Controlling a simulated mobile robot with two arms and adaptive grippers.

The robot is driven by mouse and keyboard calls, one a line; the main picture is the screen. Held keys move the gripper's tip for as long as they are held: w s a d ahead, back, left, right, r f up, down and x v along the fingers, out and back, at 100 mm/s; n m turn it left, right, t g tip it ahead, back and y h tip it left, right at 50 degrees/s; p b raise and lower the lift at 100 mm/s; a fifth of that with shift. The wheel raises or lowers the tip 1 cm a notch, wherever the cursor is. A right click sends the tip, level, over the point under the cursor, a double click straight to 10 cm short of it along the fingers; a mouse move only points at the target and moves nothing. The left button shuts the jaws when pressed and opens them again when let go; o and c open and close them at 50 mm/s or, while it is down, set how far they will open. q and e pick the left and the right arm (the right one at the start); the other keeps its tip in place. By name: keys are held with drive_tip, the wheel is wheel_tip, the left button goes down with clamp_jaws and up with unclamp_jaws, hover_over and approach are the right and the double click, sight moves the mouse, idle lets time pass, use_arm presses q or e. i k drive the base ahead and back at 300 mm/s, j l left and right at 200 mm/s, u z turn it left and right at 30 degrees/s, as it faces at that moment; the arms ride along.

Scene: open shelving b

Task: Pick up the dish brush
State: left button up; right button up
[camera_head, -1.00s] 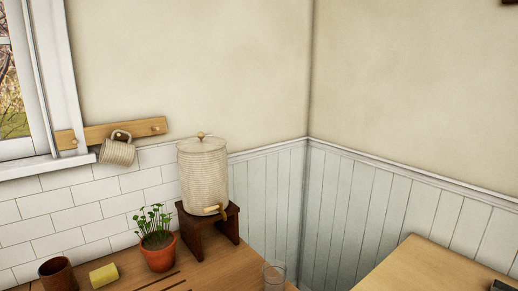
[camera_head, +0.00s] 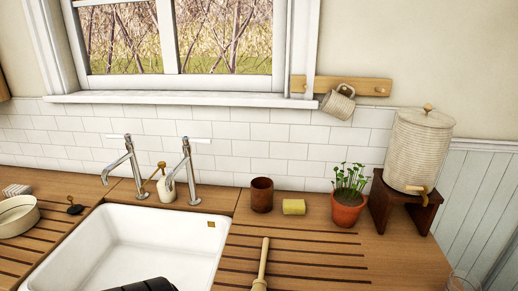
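A light wooden tool (camera_head: 262,265), which looks like the dish brush, lies on the grooved wooden counter right of the sink. Its handle points away from me, and its near end is cut off by the bottom edge of the head view. A dark, rounded piece (camera_head: 145,286) shows at the bottom edge over the sink, and I cannot tell what it is. I cannot make out either gripper in the head view.
The white sink (camera_head: 212,255) has two taps and a soap dispenser (camera_head: 166,186) behind it. A bowl (camera_head: 18,216) is at left.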

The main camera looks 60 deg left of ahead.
sight(259, 284)
drive_tip(key=k+u, duration=0.15)
drive_tip(key=u, duration=1.4)
